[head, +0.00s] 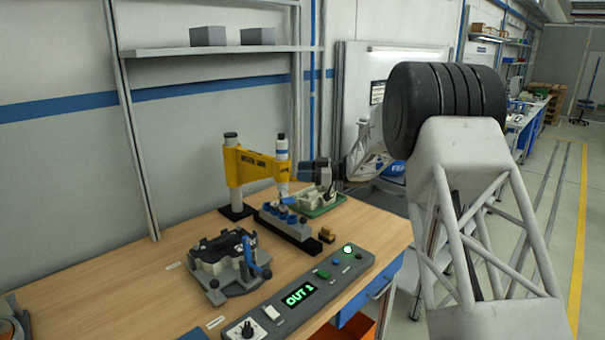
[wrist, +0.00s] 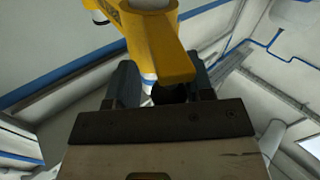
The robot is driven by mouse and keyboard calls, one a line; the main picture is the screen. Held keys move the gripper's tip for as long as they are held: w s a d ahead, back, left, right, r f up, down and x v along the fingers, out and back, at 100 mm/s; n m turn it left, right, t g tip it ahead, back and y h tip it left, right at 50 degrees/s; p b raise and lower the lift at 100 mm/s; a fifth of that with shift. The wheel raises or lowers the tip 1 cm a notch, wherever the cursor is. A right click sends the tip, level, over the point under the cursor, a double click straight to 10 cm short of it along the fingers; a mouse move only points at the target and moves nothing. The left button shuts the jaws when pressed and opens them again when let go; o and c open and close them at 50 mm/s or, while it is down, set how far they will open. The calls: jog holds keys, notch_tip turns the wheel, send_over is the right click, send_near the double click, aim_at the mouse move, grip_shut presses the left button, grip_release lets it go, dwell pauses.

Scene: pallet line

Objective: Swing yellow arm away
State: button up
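In the wrist view the yellow arm (wrist: 162,45) crosses the upper middle, near my gripper (wrist: 163,82). Its two dark fingers stand apart, with a pale cylinder and a dark round part seen between them. They look open; contact with the arm is not clear. In the head view a dark grey shape right of the arm's end appears to be my gripper (head: 308,170), partly hidden.
A grey fixture with blue knobs (head: 284,222) stands below the arm's end. A clamp fixture (head: 228,262) is front left, a green tray (head: 322,203) behind right. A control panel reading OUT 1 (head: 299,293) lines the front edge. Bare bench (head: 150,292) shows at left.

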jog(key=shift+o, duration=0.9)
jog(key=shift+s, duration=0.1)
jog(key=d, duration=0.7)
jog(key=shift+s+d, duration=0.2)
jog(key=shift+d, duration=0.2)
